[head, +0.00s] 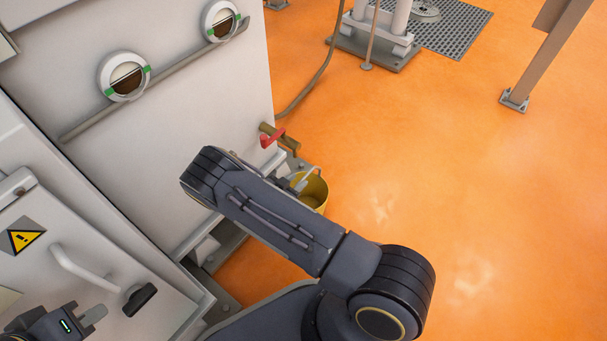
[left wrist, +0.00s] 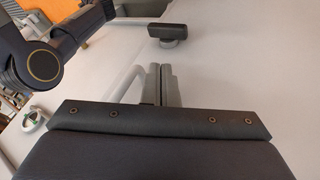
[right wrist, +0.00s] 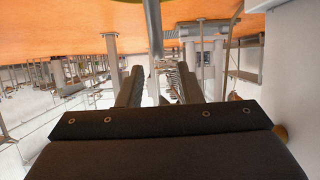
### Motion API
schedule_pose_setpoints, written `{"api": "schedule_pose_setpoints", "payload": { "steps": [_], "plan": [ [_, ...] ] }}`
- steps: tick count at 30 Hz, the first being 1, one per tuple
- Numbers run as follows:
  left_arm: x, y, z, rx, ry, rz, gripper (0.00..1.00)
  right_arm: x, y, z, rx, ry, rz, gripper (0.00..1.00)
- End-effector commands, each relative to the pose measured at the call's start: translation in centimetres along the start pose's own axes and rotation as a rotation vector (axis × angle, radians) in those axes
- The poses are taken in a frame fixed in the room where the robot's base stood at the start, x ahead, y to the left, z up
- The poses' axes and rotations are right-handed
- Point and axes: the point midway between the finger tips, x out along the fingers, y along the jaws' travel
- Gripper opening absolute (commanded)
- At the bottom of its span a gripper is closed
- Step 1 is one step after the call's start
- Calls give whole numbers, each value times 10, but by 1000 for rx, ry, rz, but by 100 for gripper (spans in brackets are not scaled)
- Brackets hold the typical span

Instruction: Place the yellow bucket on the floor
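The yellow bucket (head: 318,194) is beside the machine's lower corner in the head view, partly hidden by my right arm. I cannot tell whether its base touches the floor (head: 450,190). My right gripper (head: 297,183) is at the bucket's near rim, mostly hidden by its own arm. In the right wrist view, its fingers (right wrist: 159,82) are apart, with a grey bar (right wrist: 154,35) between them and a sliver of yellow at the top edge. My left gripper (head: 92,318) is away from the bucket, near the machine's door; its fingers (left wrist: 162,84) are together and empty.
A red-handled valve (head: 272,138) sticks out of the white machine (head: 200,120) just above the bucket. A door handle (head: 90,268) is near my left gripper. A hose (head: 318,85) lies behind. The orange floor to the right is largely clear, with a post (head: 545,55) farther back.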

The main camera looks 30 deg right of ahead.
Motion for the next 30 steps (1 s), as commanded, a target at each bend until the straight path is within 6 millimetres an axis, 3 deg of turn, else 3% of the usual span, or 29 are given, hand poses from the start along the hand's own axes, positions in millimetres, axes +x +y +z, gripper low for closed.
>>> {"api": "schedule_pose_setpoints", "payload": {
  "steps": [3, 10, 30],
  "plan": [
    [-9, 4, -4, 0, 0, 0, 0, -28, -1, -2, 0, -2, -2, 32],
    [-14, 7, -7, 0, 0, 0, 0, -59, 0, -1, 0, 0, -1, 32],
    [-15, 7, -7, 0, 0, 0, 0, -65, 0, 0, 0, 0, 0, 32]
  ]
}}
